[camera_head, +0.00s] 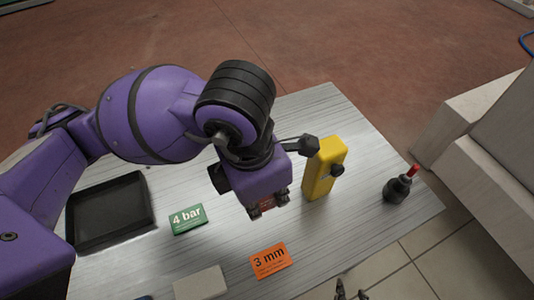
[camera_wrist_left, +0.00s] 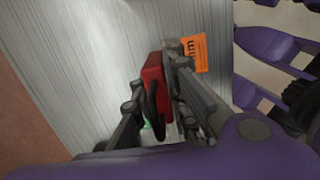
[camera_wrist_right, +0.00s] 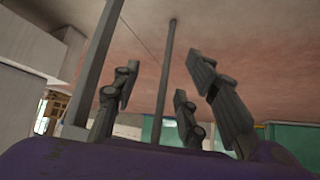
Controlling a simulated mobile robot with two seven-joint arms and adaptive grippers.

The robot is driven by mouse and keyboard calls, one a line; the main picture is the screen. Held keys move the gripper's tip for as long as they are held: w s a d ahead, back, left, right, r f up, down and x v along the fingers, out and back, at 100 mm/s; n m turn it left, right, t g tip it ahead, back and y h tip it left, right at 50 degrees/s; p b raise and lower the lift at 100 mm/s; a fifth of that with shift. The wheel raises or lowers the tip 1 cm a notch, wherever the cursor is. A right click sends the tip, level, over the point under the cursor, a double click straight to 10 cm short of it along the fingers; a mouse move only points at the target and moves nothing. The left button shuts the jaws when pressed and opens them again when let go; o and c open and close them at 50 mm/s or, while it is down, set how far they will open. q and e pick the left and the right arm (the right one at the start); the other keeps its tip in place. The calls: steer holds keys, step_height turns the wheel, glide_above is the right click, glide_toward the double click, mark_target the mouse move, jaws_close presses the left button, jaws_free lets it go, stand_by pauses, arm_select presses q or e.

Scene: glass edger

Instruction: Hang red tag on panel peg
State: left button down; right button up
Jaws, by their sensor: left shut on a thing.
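My left gripper (camera_head: 268,209) is shut on the red tag (camera_wrist_left: 153,82) and holds it above the table. In the head view only a small part of the red tag (camera_head: 265,203) shows between the fingers. A yellow block (camera_head: 322,172) stands upright on the table, just right of the left gripper. The tag is apart from the peg. My right gripper (camera_head: 350,291) shows only by its fingertips at the bottom edge; in the right wrist view its fingers (camera_wrist_right: 162,85) are apart and empty.
The grey table (camera_head: 222,240) holds a black tray (camera_head: 112,208), a green "4 bar" card (camera_head: 187,219), an orange "3 mm" card (camera_head: 270,261) and a pale block (camera_head: 200,284).

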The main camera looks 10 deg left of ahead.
arm_select(q)
steer(key=shift+w+a+f, duration=0.1)
steer(key=shift+w+f, duration=0.05)
steer(key=shift+f, duration=0.05)
steer(key=w+a+f+b, duration=0.2)
steer(key=w, duration=0.1)
steer(key=w+a+f+b, duration=0.1)
steer(key=w+a+f, duration=0.1)
steer(key=w+f, duration=0.1)
steer(key=w+a+f+b, duration=0.2)
steer(key=w+a+f, duration=0.1)
steer(key=w, duration=0.1)
steer(key=shift+w+f+b, duration=0.2)
steer(key=shift+w+b, duration=0.05)
steer(key=shift+b, duration=0.05)
steer(key=shift+w+a+f, duration=0.1)
steer(key=shift+w+f, duration=0.15)
steer(key=shift+f, duration=0.1)
steer(key=f, duration=0.3)
steer(key=shift+w+a+f, duration=0.1)
steer(key=shift+w+a, duration=0.05)
steer(key=shift+w, duration=0.05)
arm_select(e)
step_height(320, 180, down, 6)
steer(key=s, duration=0.2)
steer(key=shift+d+g, duration=0.3)
steer(key=shift+s, duration=0.1)
